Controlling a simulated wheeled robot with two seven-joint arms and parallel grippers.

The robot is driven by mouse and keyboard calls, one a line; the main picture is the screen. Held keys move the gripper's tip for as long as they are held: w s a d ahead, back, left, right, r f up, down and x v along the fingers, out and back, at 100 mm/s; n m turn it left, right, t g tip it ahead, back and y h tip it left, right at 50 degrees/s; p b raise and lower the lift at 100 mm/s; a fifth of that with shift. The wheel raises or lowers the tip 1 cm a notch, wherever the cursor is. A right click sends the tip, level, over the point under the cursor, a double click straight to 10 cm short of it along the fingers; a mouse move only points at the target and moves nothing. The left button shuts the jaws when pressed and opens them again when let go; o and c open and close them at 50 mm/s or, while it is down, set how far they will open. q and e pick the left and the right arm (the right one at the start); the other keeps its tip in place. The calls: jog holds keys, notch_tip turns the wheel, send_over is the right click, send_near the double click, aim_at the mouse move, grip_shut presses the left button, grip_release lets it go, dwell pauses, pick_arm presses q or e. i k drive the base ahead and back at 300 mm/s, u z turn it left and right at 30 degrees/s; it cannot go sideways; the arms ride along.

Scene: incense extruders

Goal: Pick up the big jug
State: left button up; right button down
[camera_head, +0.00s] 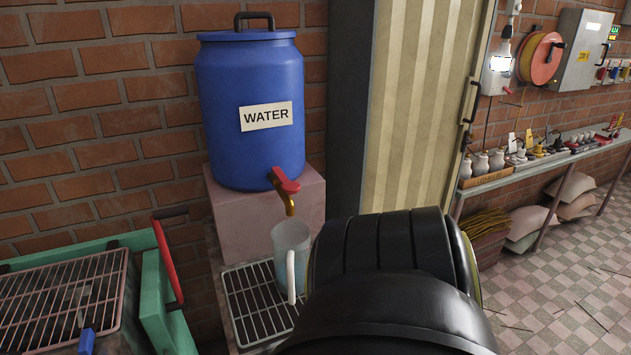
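A translucent grey-blue jug (291,248) with a pale handle stands upright below the tap, on a metal drip grate (243,300). Its lower right side is partly hidden by a large black ribbed part of my own arm, which fills the bottom centre. I see no gripper fingers of either arm, so I cannot tell whether the jug is touched. A blue water barrel (250,85) with a red-handled tap (284,185) stands on a pinkish block behind the jug.
A green-framed basin with a wire rack (65,295) and a red handle (166,262) stands at the left. A cream corrugated door (425,100) is behind my arm. A shelf (540,162) with small jars runs along the right wall, above checkered floor.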

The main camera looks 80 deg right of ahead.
aim_at(291, 239)
jog(key=z, duration=4.25)
jog(key=i, duration=2.7)
jog(key=u, duration=3.75)
